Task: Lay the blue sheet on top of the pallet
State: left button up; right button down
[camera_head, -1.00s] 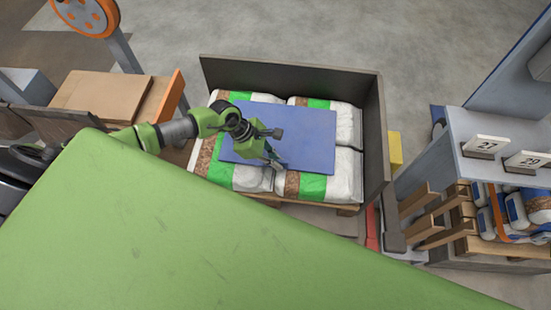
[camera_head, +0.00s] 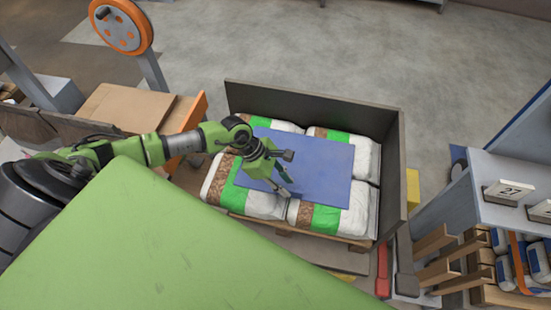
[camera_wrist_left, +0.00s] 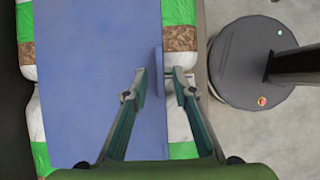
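The blue sheet (camera_head: 320,165) lies flat on top of the stacked bags on the pallet (camera_head: 330,245). The white, green and brown bags (camera_head: 350,222) stick out around its edges. My left gripper (camera_head: 284,190) is at the sheet's near edge. In the left wrist view, its two fingers (camera_wrist_left: 157,76) are apart, one on each side of a thin upright blue tab at the edge of the sheet (camera_wrist_left: 90,80). The fingers do not appear to press on the tab. My right gripper is in neither view.
A dark wall (camera_head: 310,108) stands behind and to the right of the pallet. A shelf with number signs (camera_head: 510,190) is at the right. A cardboard-topped table (camera_head: 125,105) and an orange wheel (camera_head: 122,26) are at the left. A round dark base (camera_wrist_left: 250,62) stands beside the pallet.

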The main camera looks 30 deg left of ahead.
pick_arm(q)
jog(key=b+v, duration=0.1)
jog(key=v, duration=0.7)
jog(key=shift+b, duration=0.4)
jog(key=shift+d+r, duration=0.1)
